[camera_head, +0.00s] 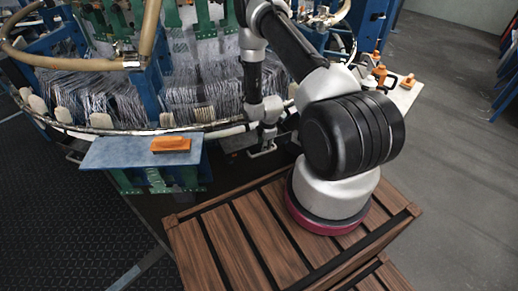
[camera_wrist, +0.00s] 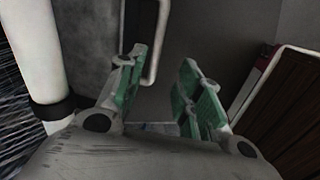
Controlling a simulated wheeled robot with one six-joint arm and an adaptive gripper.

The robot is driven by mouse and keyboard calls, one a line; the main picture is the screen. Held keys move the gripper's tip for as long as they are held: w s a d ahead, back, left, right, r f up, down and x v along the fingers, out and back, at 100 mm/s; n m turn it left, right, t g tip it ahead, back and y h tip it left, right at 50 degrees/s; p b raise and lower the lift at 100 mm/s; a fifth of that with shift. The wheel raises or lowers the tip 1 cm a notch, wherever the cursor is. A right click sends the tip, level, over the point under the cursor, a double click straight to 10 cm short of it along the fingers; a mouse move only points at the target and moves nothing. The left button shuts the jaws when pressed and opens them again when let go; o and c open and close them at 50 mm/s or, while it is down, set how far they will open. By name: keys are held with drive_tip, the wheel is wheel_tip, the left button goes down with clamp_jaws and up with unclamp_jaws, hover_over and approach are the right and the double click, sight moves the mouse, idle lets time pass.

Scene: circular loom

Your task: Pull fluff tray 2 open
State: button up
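A pale bent bar handle (camera_wrist: 158,45) stands out from a dark grey panel (camera_wrist: 215,30) in the wrist view. It looks like a tray front, but no number is readable, so I cannot tell if it is fluff tray 2. My gripper (camera_wrist: 164,65) is open, with its green-padded fingers apart. The handle shows between the fingertips, nearer the left finger; I cannot tell whether they touch. In the head view my gripper (camera_head: 263,147) is low under the loom's edge, and the tray is mostly hidden in shadow.
A second pale bar (camera_wrist: 262,85) with a red strip is at the right of the wrist view. In the head view, a blue-grey shelf (camera_head: 120,153) carries an orange block (camera_head: 171,145) left of my gripper. The loom's ring (camera_head: 150,131) is just above. Grey floor (camera_head: 455,110) at right is clear.

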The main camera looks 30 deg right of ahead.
drive_tip(key=shift+n, duration=0.6)
drive_tip(key=f, duration=0.2)
drive_tip(key=w+f, duration=0.1)
drive_tip(key=f, duration=0.2)
drive_tip(key=w+f, duration=0.1)
drive_tip(key=f, duration=0.1)
drive_tip(key=shift+f, duration=0.25)
clamp_jaws()
